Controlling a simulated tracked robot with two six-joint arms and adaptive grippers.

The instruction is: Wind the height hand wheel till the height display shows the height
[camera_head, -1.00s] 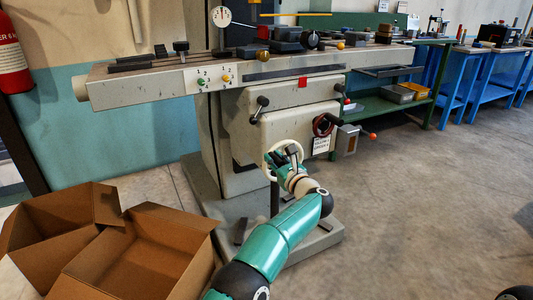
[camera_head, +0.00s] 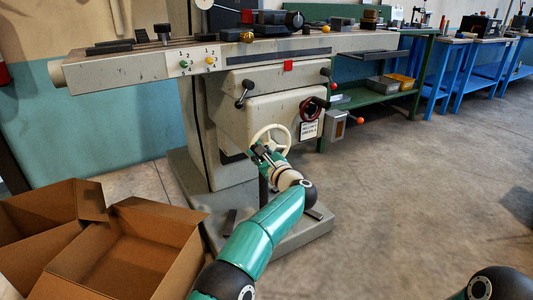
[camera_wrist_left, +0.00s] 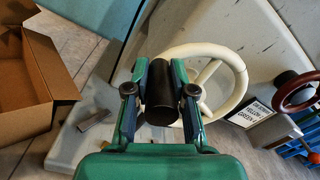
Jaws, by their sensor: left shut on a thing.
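The cream hand wheel (camera_head: 286,132) is on the front of the grey machine, low down; it also shows in the left wrist view (camera_wrist_left: 240,84). My left gripper (camera_head: 259,150) is at the lower left of its rim. In the left wrist view, my left gripper (camera_wrist_left: 160,88) is shut on the wheel's dark cylindrical handle (camera_wrist_left: 160,104), with one finger on each side. I cannot make out a height display or any reading. My right gripper is out of view.
A smaller dark red wheel (camera_head: 310,108) sits above right, by a label card (camera_head: 309,130) and a grey box (camera_head: 336,125) with an orange-tipped lever. Open cardboard boxes (camera_head: 140,250) stand at lower left. The floor at right is clear.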

